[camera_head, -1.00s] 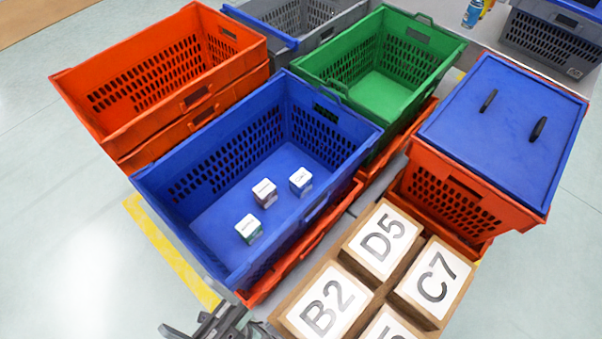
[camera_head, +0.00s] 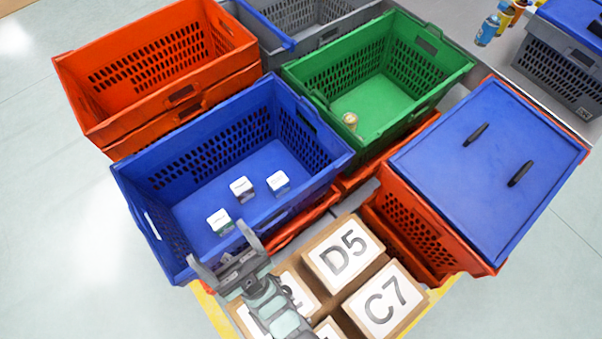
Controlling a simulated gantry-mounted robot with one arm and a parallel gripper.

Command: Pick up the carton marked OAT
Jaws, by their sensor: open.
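Three small white-topped cartons stand apart on the floor of the blue tote (camera_head: 300,185). One carton (camera_head: 219,221) is nearest, with a greenish side. A second carton (camera_head: 241,188) is in the middle, with a purplish side. A third carton (camera_head: 278,182) is to the right. Their print is too small to read, so I cannot tell which is marked OAT. My gripper (camera_head: 216,243) is open and empty at the blue tote's near side, its fingers pointing towards the nearest carton. It appears apart from all three cartons.
Boxes marked D5 (camera_head: 343,252) and C7 (camera_head: 382,300) stand at the front; my arm partly covers others. A green tote (camera_head: 430,75) holds a small tan object (camera_head: 350,120). An orange tote (camera_head: 75,100) and a blue-lidded tote (camera_head: 490,165) flank the blue one.

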